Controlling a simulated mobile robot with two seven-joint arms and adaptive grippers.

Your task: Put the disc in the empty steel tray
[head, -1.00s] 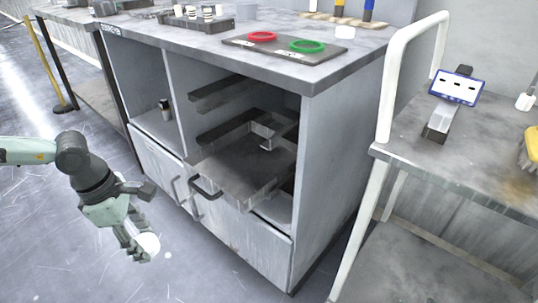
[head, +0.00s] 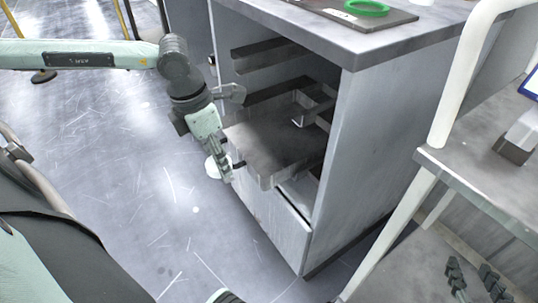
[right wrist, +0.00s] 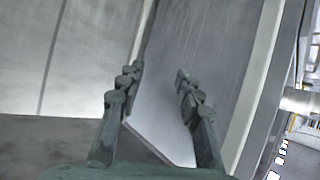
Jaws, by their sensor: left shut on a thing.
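A white disc (head: 212,167) is held in my left gripper (head: 222,170), which is shut on it. The gripper hangs in front of the cabinet, at the near left side of a pulled-out grey steel tray (head: 262,150). The disc is left of the tray, not over it, and partly hidden by the fingers. The visible tray floor looks bare; its front left part is hidden behind my gripper. My right gripper (right wrist: 155,95) shows in the right wrist view with its fingers apart and nothing between them.
The grey cabinet (head: 345,150) has an upper runner (head: 265,52) above the tray. A green ring (head: 366,8) lies on a dark plate on its top. A metal cart (head: 480,165) with a white handle stands to the right.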

